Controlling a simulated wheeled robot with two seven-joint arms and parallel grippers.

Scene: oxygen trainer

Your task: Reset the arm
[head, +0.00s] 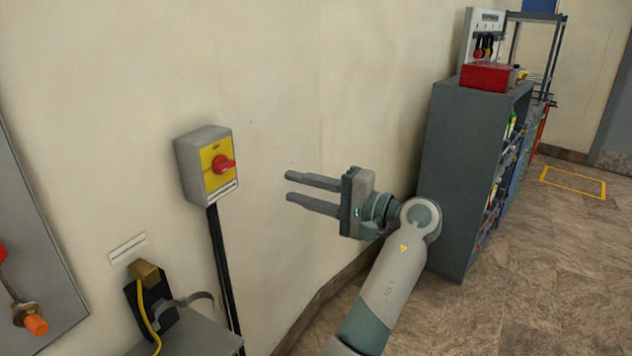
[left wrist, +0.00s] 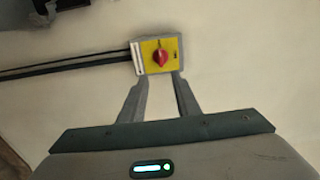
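My left gripper (head: 289,186) is in mid-air in front of the wall, right of a grey switch box (head: 192,165). Its two fingers are apart with nothing between them, and they point left towards the box. The box has a yellow face with a red rotary knob (head: 223,164). In the left wrist view, the knob (left wrist: 160,59) shows just beyond the two fingertips (left wrist: 160,78); a gap to the box shows in the head view. My left arm (head: 392,280) rises from the bottom of the head view. My right gripper is not in view.
A grey shelf unit (head: 460,180) stands right of my arm, with a red box (head: 488,77) on top. A yellow cable (head: 145,318) hangs below the switch box. A grey panel (head: 35,280) is at far left. Floor at right (head: 570,270) is clear.

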